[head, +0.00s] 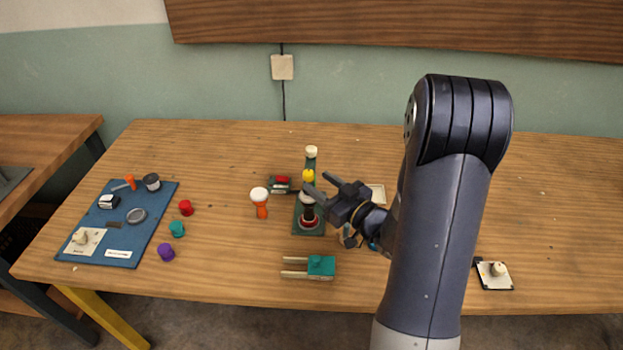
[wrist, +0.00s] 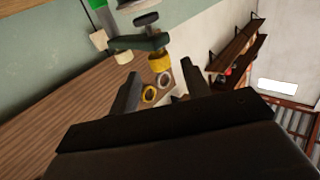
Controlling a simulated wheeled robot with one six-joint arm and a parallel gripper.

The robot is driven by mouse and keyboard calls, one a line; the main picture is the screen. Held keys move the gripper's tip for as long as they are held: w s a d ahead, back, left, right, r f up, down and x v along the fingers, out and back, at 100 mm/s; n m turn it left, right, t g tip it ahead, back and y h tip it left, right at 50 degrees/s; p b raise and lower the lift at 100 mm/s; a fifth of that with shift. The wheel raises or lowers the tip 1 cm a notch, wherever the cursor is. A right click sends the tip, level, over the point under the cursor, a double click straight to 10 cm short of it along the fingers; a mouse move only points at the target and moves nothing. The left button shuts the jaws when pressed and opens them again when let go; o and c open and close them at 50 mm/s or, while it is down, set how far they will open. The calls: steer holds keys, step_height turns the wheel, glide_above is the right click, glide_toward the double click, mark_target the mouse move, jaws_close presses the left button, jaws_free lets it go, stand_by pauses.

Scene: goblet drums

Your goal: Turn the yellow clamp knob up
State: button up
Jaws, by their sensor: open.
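The yellow clamp knob (head: 308,175) sits on a dark green stand (head: 311,163) near the middle of the table. Below it a dark goblet-shaped piece stands on the green base. My gripper (head: 320,184) is open and empty, just right of the knob, its two fingers pointing left toward it. In the wrist view a yellow piece (wrist: 159,62), seemingly the knob, hangs from a green bracket (wrist: 140,42) beyond my open fingers (wrist: 160,75). I cannot tell whether a finger touches it; a gap seems to show.
An orange-and-white goblet drum (head: 261,200) stands left of the stand, and a red-topped item (head: 282,181) lies beside it. A teal block with prongs (head: 320,266) lies in front. A blue mat (head: 119,224) with small parts is at left. The table's right side is mostly free.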

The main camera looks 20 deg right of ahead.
mark_target(312, 178)
steer(key=v, duration=0.5)
steer(key=shift+s+d+b, duration=0.15)
steer(key=shift+s+b, duration=0.2)
steer(key=shift+s, duration=0.05)
steer(key=shift+w, duration=0.1)
steer(key=p+x, duration=0.2)
steer(key=x, duration=0.9)
steer(key=shift+r+h, duration=0.1)
steer(key=shift+h, duration=0.2)
